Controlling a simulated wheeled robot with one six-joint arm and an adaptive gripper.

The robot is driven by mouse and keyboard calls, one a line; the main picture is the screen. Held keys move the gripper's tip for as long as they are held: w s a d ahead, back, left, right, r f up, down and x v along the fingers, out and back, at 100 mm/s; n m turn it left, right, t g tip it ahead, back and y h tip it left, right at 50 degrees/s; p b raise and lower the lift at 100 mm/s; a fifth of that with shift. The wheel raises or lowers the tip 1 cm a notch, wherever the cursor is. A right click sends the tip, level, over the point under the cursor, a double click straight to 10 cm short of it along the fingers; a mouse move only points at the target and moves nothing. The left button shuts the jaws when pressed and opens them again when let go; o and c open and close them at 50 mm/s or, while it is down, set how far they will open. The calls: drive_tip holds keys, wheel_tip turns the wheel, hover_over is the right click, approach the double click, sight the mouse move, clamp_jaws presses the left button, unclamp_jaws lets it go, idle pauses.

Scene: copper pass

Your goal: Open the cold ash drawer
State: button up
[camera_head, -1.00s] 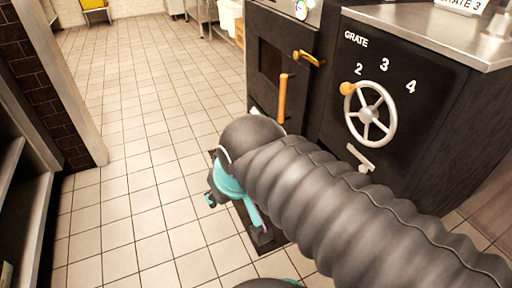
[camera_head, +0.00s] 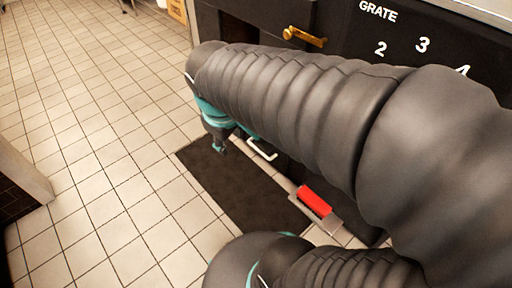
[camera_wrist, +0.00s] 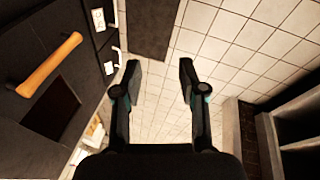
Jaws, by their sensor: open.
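In the wrist view my gripper (camera_wrist: 160,78) is open and empty, its two dark fingers apart over the tiled floor. Two low drawer fronts with white bar handles are to its left: an upper-edge one (camera_wrist: 98,20) and one nearer the fingers (camera_wrist: 109,68). Each has a small white label that is too small to read, so I cannot tell which is the cold ash drawer. In the head view one white handle (camera_head: 262,149) shows beside my gripper (camera_head: 219,148), below my arm. My arm hides most of the stove front there.
A wooden bar handle (camera_wrist: 50,66) sticks out from the stove front. A brass handle (camera_head: 305,37) is higher up. A red pedal (camera_head: 314,200) sits low by the dark mat (camera_head: 240,190). Tiled floor (camera_head: 90,130) is open to the left.

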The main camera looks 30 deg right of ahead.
drive_tip(key=w+d+f+n+g+h+b, duration=0.25)
drive_tip(key=w+d+f+n+h, duration=0.2)
drive_tip(key=w+f+n, duration=0.4)
drive_tip(key=w+d+f+n+g+h+b, duration=0.1)
drive_tip(key=w+d+f+n+g+h, duration=0.3)
drive_tip(key=w+f+n, duration=0.5)
drive_tip(key=n+t+h+b, duration=0.4)
drive_tip(key=n+t+h, duration=0.15)
drive_tip(key=n, duration=1.05)
approach(256, 148)
drive_tip(key=shift+y, duration=0.3)
drive_tip(key=x, duration=1)
drive_tip(key=shift+d, duration=0.15)
clamp_jaws()
